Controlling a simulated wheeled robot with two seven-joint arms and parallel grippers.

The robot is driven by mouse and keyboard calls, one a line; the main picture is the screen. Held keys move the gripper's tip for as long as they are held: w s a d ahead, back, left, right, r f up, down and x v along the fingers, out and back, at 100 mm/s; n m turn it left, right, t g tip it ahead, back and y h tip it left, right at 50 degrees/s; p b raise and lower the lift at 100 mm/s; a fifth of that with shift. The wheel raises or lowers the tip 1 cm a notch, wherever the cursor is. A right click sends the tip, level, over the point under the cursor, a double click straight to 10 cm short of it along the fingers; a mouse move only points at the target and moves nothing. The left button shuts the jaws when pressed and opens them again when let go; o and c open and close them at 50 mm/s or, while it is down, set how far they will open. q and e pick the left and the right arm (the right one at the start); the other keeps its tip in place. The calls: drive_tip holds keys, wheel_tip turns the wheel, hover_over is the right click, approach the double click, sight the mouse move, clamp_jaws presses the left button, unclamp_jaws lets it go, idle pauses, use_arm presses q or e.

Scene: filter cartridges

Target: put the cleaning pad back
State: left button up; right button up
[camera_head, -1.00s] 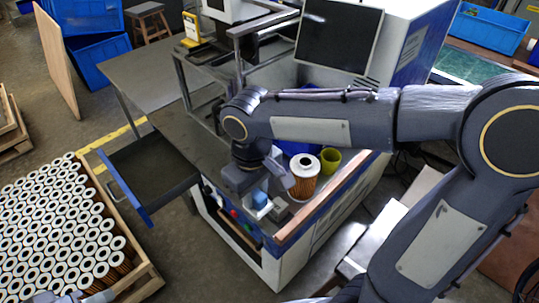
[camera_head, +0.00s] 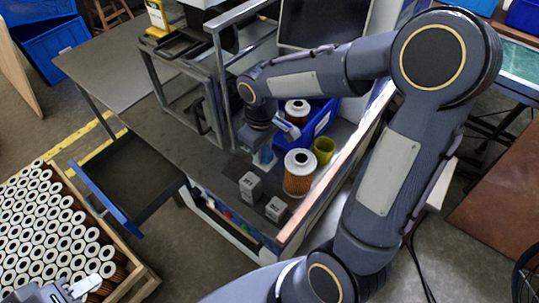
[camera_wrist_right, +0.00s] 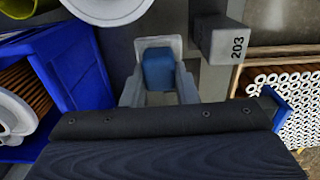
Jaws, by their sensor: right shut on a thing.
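The cleaning pad appears to be the small blue-and-pale-grey block (camera_wrist_right: 158,68) between the fingers of my right gripper (camera_head: 270,150) in the right wrist view. My right gripper is shut on it, low over the dark worktop (camera_head: 180,140), beside the blue bin (camera_head: 319,121). In the head view the pad (camera_head: 264,158) is small and partly hidden; I cannot tell whether it touches the worktop. My left gripper (camera_head: 85,286) shows at the lower left edge by the filter crate; its jaw opening is unclear.
A filter cartridge (camera_head: 299,172) and a yellow-green cup (camera_head: 323,150) stand right of my right gripper. Two grey blocks (camera_head: 250,186) (camera_head: 276,209) stand nearer the front; one reads 203 in the wrist view (camera_wrist_right: 222,40). An open drawer (camera_head: 130,175) and a filter crate (camera_head: 135,285) lie left.

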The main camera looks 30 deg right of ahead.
sight(269, 151)
drive_tip(key=d+f, duration=0.1)
drive_tip(key=w+d+f, duration=0.1)
drive_tip(key=f, duration=0.1)
drive_tip(key=shift+w+d+f, duration=0.1)
drive_tip(key=shift+d+f, duration=0.1)
drive_tip(key=shift+d, duration=0.05)
drive_tip(key=shift+w+d+f+p, duration=0.1)
drive_tip(key=shift+f+p, duration=0.05)
drive_tip(key=shift+f, duration=0.75)
drive_tip(key=shift+d+f+p, duration=0.1)
drive_tip(key=shift+f+p, duration=0.05)
drive_tip(key=shift+f, duration=0.7)
drive_tip(key=shift+f, duration=0.1)
drive_tip(key=shift+f, duration=0.15)
drive_tip(key=o, duration=1)
drive_tip(key=shift+c, duration=0.2)
